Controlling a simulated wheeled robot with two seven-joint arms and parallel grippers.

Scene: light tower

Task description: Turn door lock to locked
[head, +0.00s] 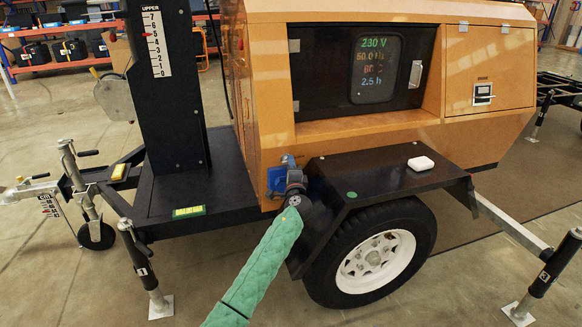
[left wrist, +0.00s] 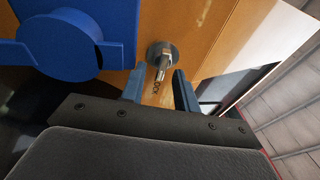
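The door lock (left wrist: 160,53) shows in the left wrist view as a round metal piece with a narrow silver stem, set in the orange panel. Small dark lettering sits beside it, too tilted to read surely. My left gripper (left wrist: 159,70) is open, its two blue-grey fingers on either side of the stem with gaps visible. Whether a fingertip touches the lock I cannot tell. In the head view my left gripper (head: 289,163) is at the lower front corner of the orange cabinet (head: 350,133), and I cannot make out the lock there. My right gripper is out of view.
A blue part (left wrist: 115,30) stands out close left of the fingers. A black mast (head: 165,95) stands to the left.

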